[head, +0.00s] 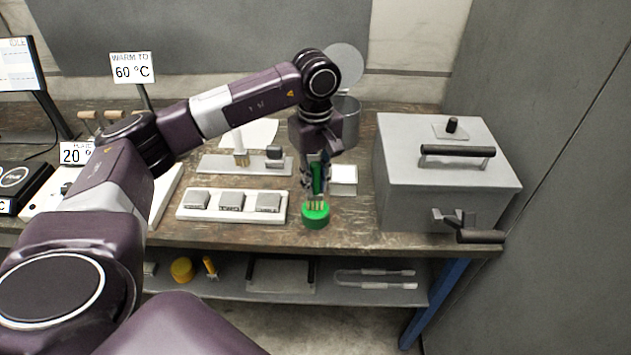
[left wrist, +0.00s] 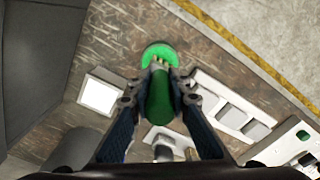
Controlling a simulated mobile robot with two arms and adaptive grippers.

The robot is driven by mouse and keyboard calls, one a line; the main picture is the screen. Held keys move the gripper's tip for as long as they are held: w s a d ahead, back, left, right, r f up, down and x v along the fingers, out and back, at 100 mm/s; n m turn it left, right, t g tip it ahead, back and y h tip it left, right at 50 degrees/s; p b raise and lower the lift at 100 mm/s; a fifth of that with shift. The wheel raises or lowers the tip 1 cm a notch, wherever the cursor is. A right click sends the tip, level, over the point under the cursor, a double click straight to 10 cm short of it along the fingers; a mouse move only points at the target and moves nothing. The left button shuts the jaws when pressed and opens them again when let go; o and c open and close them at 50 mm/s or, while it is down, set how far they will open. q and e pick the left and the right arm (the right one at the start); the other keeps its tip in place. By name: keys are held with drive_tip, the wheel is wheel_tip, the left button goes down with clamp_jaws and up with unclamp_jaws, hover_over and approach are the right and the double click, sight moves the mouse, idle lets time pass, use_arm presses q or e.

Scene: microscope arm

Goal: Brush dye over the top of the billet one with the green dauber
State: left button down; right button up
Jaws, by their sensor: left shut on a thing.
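My left gripper (head: 316,187) points down near the front edge of the bench, shut on the green dauber (head: 317,178). The dauber's green handle (left wrist: 160,98) is between the fingers (left wrist: 159,85) in the left wrist view. Its pale bristles point at the green dye pot (head: 316,217); the pot also shows in the wrist view (left wrist: 153,50). I cannot tell whether the bristles touch the dye. Three grey billets, left (head: 197,199), middle (head: 231,201) and right (head: 268,202), sit on a white tray left of the pot. Their markings are too small to read. My right gripper is out of view.
A grey metal box (head: 447,180) with handles stands at the right. A small white block (head: 344,180) is behind the dye pot. A grey stand (head: 220,164) lies behind the billet tray (head: 229,214). A sign reading 60 °C (head: 131,67) stands at the back left.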

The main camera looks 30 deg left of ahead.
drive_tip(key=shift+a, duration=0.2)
use_arm(q)
drive_tip(key=shift+f, duration=0.1)
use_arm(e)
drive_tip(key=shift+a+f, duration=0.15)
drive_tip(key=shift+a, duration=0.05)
use_arm(q)
drive_tip(key=shift+f, duration=0.15)
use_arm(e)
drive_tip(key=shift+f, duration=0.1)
use_arm(q)
drive_tip(key=shift+f+b, duration=0.2)
drive_tip(key=shift+b, duration=0.2)
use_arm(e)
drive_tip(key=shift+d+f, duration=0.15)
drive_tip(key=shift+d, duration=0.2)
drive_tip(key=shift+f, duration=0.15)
use_arm(q)
drive_tip(key=shift+s+f, duration=0.1)
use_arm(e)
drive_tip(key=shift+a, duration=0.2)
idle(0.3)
